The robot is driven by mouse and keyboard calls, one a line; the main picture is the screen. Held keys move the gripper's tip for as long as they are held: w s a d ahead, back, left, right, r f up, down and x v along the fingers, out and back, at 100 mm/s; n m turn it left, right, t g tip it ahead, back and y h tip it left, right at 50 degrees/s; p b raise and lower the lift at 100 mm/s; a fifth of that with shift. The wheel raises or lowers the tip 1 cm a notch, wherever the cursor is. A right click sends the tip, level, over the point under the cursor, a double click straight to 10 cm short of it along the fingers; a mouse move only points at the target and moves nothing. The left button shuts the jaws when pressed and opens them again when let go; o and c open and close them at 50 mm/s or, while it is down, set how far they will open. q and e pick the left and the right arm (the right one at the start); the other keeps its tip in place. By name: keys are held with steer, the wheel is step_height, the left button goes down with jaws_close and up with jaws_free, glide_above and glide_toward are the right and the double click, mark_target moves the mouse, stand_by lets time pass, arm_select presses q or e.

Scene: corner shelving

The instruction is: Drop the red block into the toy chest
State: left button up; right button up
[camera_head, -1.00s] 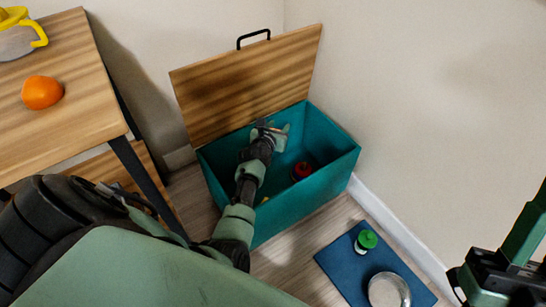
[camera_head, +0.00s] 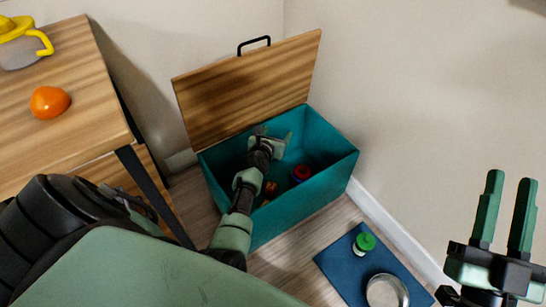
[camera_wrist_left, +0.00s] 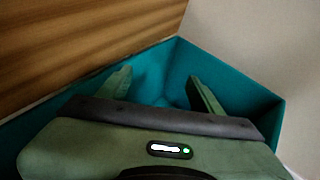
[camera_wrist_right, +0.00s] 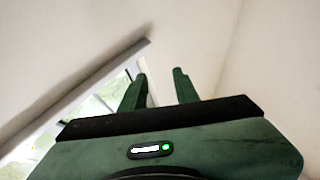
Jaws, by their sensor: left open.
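The toy chest (camera_head: 310,205) is a teal box on the floor with its wooden lid (camera_head: 245,85) standing open. My left gripper (camera_head: 270,132) is open, inside or just over the back of the chest opening; in the left wrist view (camera_wrist_left: 160,85) nothing shows between its fingers. A small brownish-red block (camera_head: 271,188) is in the chest beside my left forearm, probably the red block. A red-topped item with a blue part (camera_head: 300,173) also lies in the chest. My right gripper (camera_head: 511,180) is open and empty, raised at the right.
A wooden table (camera_head: 60,110) with an orange (camera_head: 49,102) and a yellow-handled container (camera_head: 20,45) stands at the left. A blue mat (camera_head: 340,265) on the floor holds a green-capped bottle (camera_head: 364,242) and a metal bowl (camera_head: 386,291). Walls close in behind and right.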

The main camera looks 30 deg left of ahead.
arm_select(q)
steer(key=p+v, duration=0.4)
steer(key=v, duration=0.1)
steer(key=shift+s+d+r, duration=0.1)
steer(key=shift+s+r, duration=0.05)
steer(key=shift+s, duration=0.15)
arm_select(e)
steer(key=s+d+f+g+h, duration=0.1)
steer(key=f+g+h, duration=0.1)
steer(key=f+g, duration=0.4)
steer(key=s+d+f+g+h, duration=0.1)
steer(key=f+g, duration=0.5)
steer(key=f, duration=0.8)
steer(key=shift+s+d+f+m+g+h, duration=0.35)
steer(key=shift+d+h, duration=0.25)
steer(key=shift+d, duration=0.2)
